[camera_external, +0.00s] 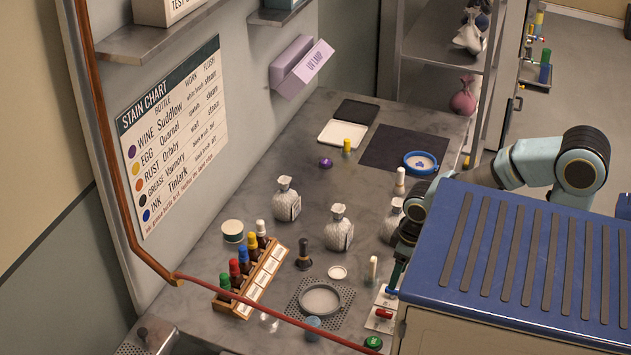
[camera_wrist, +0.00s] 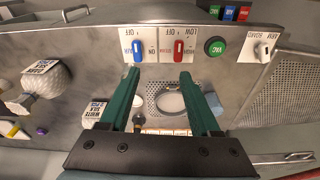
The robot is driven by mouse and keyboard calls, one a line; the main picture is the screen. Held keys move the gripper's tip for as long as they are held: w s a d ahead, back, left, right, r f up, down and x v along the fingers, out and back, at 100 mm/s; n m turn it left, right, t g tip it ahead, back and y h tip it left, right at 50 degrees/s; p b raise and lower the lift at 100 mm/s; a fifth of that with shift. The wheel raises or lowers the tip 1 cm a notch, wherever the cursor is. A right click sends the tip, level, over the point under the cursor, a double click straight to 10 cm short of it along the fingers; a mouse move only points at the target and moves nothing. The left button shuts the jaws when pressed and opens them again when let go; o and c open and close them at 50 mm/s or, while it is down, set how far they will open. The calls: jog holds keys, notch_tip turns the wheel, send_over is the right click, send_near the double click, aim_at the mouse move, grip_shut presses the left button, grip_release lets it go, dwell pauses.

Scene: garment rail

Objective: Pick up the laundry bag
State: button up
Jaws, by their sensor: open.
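Three pale grey tied bags with labels stand on the steel counter: a left bag (camera_external: 286,203), a middle bag (camera_external: 338,231) and a right bag (camera_external: 391,222) partly hidden by my arm. The frames do not single out one as the laundry bag. In the wrist view a pale bag with a label (camera_wrist: 48,82) is at the left, and another label (camera_wrist: 96,112) shows partly behind a finger. My gripper (camera_wrist: 160,76) is open, its green fingers apart with no bag between them. In the external view my gripper (camera_external: 396,276) is at the counter's right edge, partly hidden.
A switch plate with red (camera_external: 384,313) and blue switches lies near my gripper. A pink bag (camera_external: 463,98) sits on the back shelf.

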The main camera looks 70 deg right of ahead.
jog(key=w+d+f+n+y, duration=0.1)
jog(key=w+d+n+y, duration=0.2)
jog(key=w, duration=1)
jog(key=w+d+f+n+y, duration=0.15)
jog(key=w+n, duration=0.35)
jog(key=w, duration=0.9)
jog(key=w+d+r+t+y, duration=0.2)
jog(key=d+t, duration=0.1)
jog(key=d, duration=0.5)
jog(key=w+d+r+n+t+y+b, duration=0.1)
jog(key=w+d+r+t, duration=0.15)
jog(key=d, duration=0.65)
jog(key=w+d+r+t+y, duration=0.2)
jog(key=w+d+t, duration=0.1)
jog(key=d, duration=0.5)
send_near(276, 197)
notch_tip(276, 197, up, 3)
jog(key=shift+h, duration=0.25)
jog(key=p+x, duration=0.1)
jog(key=x, duration=0.3)
jog(key=shift+w+a+f+p, duration=0.1)
jog(key=shift+w+f+p, duration=0.1)
jog(key=shift+w+p, duration=0.2)
jog(key=shift+p+x, duration=1.35)
jog(key=shift+x, duration=1.35)
jog(key=shift+s+a, duration=0.1)
jog(key=shift+s, duration=0.05)
